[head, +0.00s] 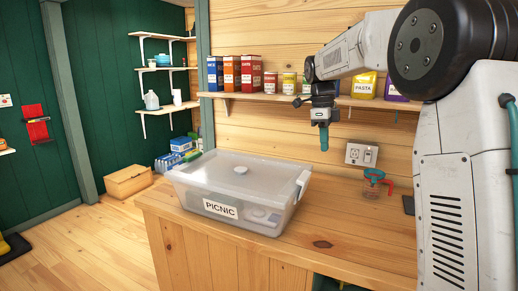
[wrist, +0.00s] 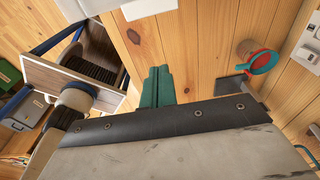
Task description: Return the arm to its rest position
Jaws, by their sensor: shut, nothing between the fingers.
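My arm reaches in from the right in the head view and bends down over the wooden counter (head: 330,235). My gripper (head: 324,146) hangs fingers down above the counter, to the right of the picnic box and apart from it. In the wrist view my gripper's teal fingers (wrist: 157,84) are together with nothing between them. The translucent box labelled PICNIC (head: 230,210) stands on the counter, with pale shapes dimly visible inside.
A shelf (head: 290,97) with cartons and cans runs behind my arm. Open counter lies between box and jar.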

